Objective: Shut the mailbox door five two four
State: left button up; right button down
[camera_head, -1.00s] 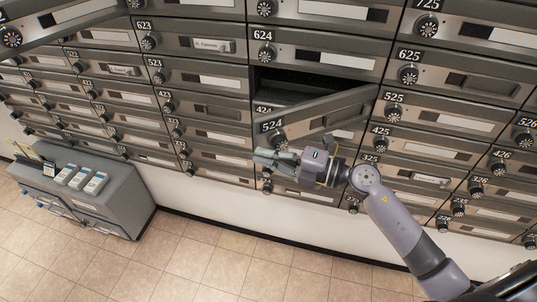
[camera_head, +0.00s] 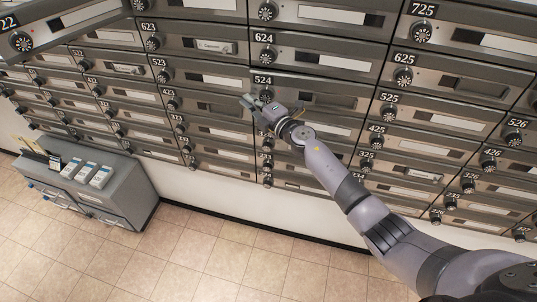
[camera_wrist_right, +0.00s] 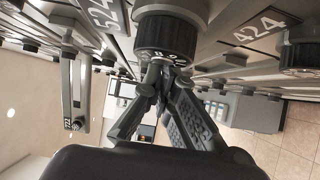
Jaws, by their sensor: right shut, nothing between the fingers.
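The mailbox door 524 (camera_head: 300,84) sits in the middle of the wall in the head view, below 624. It looks flush with its neighbours, and the dark opening is no longer visible. My right gripper (camera_head: 247,102) is at the lower left of this door, close to its dial. In the right wrist view, the gripper's fingertips (camera_wrist_right: 165,68) are together and empty, right by the black dial (camera_wrist_right: 165,34) beside the 524 label (camera_wrist_right: 103,14). I cannot tell whether they touch the dial. My left gripper is in neither view.
Another mailbox door, numbered ending in 22 (camera_head: 70,31), stands swung out at the upper left. A grey cabinet (camera_head: 128,176) with small boxes on top stands on the floor at the left. Tiled floor (camera_head: 210,255) in front of the wall is clear.

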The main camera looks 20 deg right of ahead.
aim_at(251, 91)
jog(key=shift+w+d+m+t+h, duration=0.15)
jog(key=shift+w+d+h, duration=0.1)
jog(key=shift+w, duration=0.25)
jog(key=shift+w+d+m+t+h, duration=0.1)
jog(key=shift+w+m+h, duration=0.1)
jog(key=shift+w, duration=0.25)
jog(key=shift+w+d+m+t+h, duration=0.15)
jog(key=shift+w+d+h, duration=0.1)
jog(key=shift+w, duration=0.25)
jog(key=shift+r, duration=0.2)
jog(key=shift+d+r, duration=0.1)
jog(key=shift+d, duration=0.05)
